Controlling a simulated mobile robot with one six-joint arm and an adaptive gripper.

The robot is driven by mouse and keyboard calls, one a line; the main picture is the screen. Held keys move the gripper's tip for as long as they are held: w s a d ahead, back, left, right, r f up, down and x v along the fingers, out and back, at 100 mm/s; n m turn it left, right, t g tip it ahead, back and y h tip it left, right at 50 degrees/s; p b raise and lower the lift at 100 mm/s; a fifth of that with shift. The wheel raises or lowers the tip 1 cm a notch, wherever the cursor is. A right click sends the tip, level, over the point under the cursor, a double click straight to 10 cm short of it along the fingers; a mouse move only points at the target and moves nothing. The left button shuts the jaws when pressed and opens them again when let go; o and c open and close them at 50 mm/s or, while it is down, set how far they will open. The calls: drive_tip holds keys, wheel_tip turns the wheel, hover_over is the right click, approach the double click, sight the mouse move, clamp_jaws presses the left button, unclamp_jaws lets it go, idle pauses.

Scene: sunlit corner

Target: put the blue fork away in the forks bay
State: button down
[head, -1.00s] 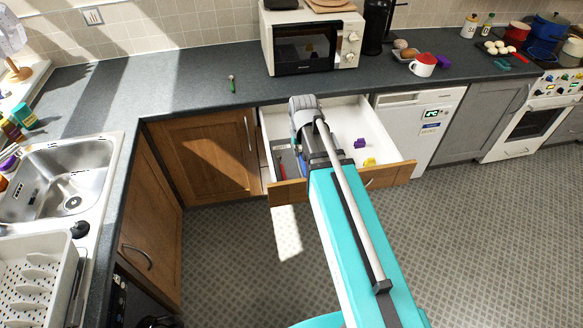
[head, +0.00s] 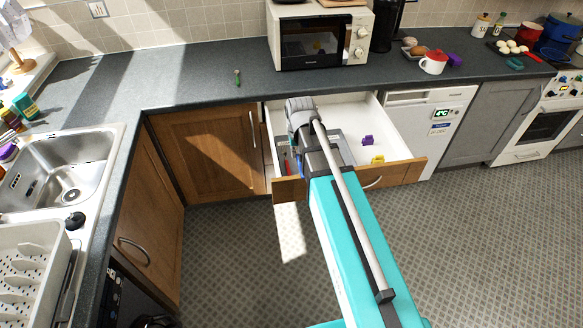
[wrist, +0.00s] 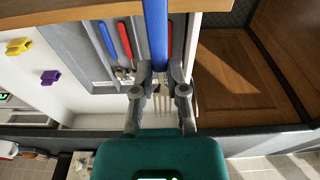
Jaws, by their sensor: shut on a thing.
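The blue fork's long handle (wrist: 155,30) runs up to the top edge of the wrist view, and pale tines show between my fingers. My gripper (wrist: 159,80) is shut on the fork above the open drawer (head: 395,135). In the head view my arm hides most of the gripper and fork. A grey cutlery tray (wrist: 72,38) lies in the drawer. One bay holds a blue-handled piece (wrist: 107,40) and a red-handled piece (wrist: 126,39). Another red handle (wrist: 169,42) lies just right of the fork, partly hidden. I cannot tell which bay is for forks.
A purple item (head: 368,140) and a yellow item (head: 377,160) lie in the drawer beside the tray. The microwave (head: 318,40) stands behind the drawer. The drawer's wooden front (head: 400,173) is a raised edge.

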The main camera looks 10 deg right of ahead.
drive_tip(key=f+b, duration=0.1)
drive_tip(key=w+a+f+b, duration=0.1)
drive_tip(key=f, duration=0.1)
drive_tip(key=a+f+b, duration=0.1)
drive_tip(key=shift+w+f, duration=0.35)
drive_tip(key=shift+w, duration=0.05)
drive_tip(key=shift+w+d+b, duration=0.1)
drive_tip(key=shift+b, duration=0.2)
drive_tip(key=w+d+f+b, duration=0.1)
drive_tip(key=w+f+b, duration=0.2)
drive_tip(key=w, duration=0.1)
drive_tip(key=w+d+f+b, duration=0.2)
drive_tip(key=w+f+b, duration=0.1)
drive_tip(key=w, duration=0.1)
drive_tip(key=w+d+f+b, duration=0.1)
drive_tip(key=w+f+b, duration=0.2)
drive_tip(key=w, duration=0.1)
drive_tip(key=shift+w+d, duration=0.15)
drive_tip(key=shift+w+d+f+b, duration=0.1)
drive_tip(key=shift+w+f+b, duration=0.3)
drive_tip(key=shift+f+b, duration=1.55)
drive_tip(key=shift+f, duration=0.05)
